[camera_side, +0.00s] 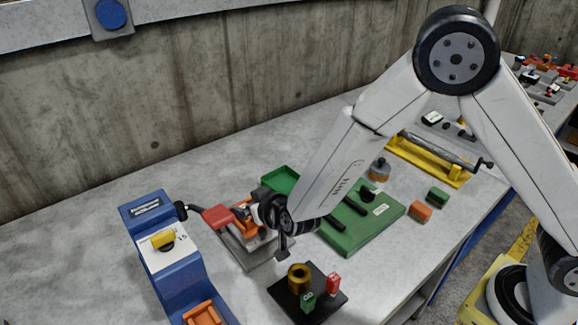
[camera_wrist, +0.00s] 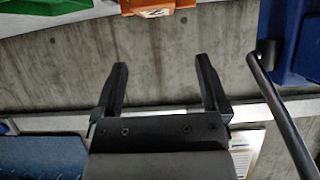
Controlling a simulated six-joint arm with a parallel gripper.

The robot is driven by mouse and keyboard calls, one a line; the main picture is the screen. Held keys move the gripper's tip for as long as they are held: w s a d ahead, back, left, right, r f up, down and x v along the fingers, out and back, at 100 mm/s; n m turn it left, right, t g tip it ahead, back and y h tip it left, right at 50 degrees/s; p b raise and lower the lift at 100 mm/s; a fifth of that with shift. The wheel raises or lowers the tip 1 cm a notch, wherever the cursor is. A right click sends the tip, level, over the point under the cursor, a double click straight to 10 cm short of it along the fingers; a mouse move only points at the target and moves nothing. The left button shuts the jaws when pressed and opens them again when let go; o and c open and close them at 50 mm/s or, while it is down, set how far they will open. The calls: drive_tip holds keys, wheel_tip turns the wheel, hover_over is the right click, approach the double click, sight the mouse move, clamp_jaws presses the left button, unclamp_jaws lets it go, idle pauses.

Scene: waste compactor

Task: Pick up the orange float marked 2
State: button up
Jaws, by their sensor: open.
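My gripper (camera_side: 283,252) hangs over the table, between the blue machine and the green board. In the wrist view my gripper (camera_wrist: 162,80) has two dark fingers spread apart, with nothing between them. An orange part (camera_side: 246,222) sits on a grey fixture just left of my wrist, partly hidden by it. In the wrist view an orange piece (camera_wrist: 135,5) with a pale label shows at the top edge, cut off and beyond the fingertips. A loose orange block (camera_side: 421,212) lies at the right. I cannot read a 2 on any orange thing, so which is the float is unclear.
A blue machine (camera_side: 170,270) with a yellow knob stands left. A black plate (camera_side: 278,289) with a brass cup (camera_side: 299,276) and red and green tags lies in front. The green board (camera_side: 365,238) and yellow-framed roller (camera_side: 430,158) are to the right. The left rear table is clear.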

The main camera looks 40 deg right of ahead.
drive_tip(key=shift+f, duration=0.1)
drive_tip(key=shift+f, duration=0.9)
drive_tip(key=shift+w+f, duration=0.45)
drive_tip(key=shift+f, duration=0.2)
drive_tip(key=shift+w+f, duration=0.45)
drive_tip(key=shift+f, duration=0.15)
drive_tip(key=shift+w+f, duration=0.2)
drive_tip(key=shift+w, duration=0.2)
clamp_jaws()
drive_tip(key=shift+r, duration=0.15)
